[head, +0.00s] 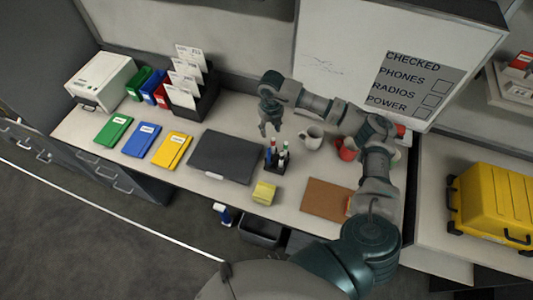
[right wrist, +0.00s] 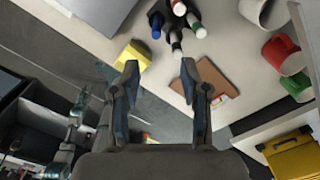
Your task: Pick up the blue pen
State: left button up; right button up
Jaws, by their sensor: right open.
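Several pens or markers stand in a dark pen holder (head: 277,163) at the middle of the counter. In the right wrist view, the blue pen (right wrist: 156,25) shows its blue end at the left of the group. In the head view it is too small to tell apart clearly. My right gripper (head: 270,129) hangs open above and just behind the holder. In the right wrist view its two fingers (right wrist: 160,82) are spread with nothing between them; the pens are beyond the fingertips. My left gripper is not seen in the head view.
A dark closed laptop or folder (head: 225,157) lies left of the holder. A yellow block (head: 264,192) is in front. A white mug (head: 311,138) and a red mug (head: 346,150) stand right. A brown clipboard (head: 325,200) lies at front right. A whiteboard (head: 345,60) rises behind.

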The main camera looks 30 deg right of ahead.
jog(key=p, duration=0.1)
send_near(269, 154)
notch_tip(269, 154, down, 6)
jog(key=w+d, duration=0.1)
jog(key=w, duration=0.1)
jog(key=shift+s+a+f+p, duration=0.1)
jog(key=shift+s+f+p, duration=0.2)
jog(key=shift+s, duration=0.1)
jog(key=f, duration=0.2)
jog(key=f+p, duration=0.1)
jog(key=shift+s+a+f, duration=0.15)
jog(key=shift+a+f, duration=0.1)
jog(key=shift+f, duration=0.15)
jog(key=shift+d+f, duration=0.1)
jog(key=shift+f, duration=0.35)
grip_shut()
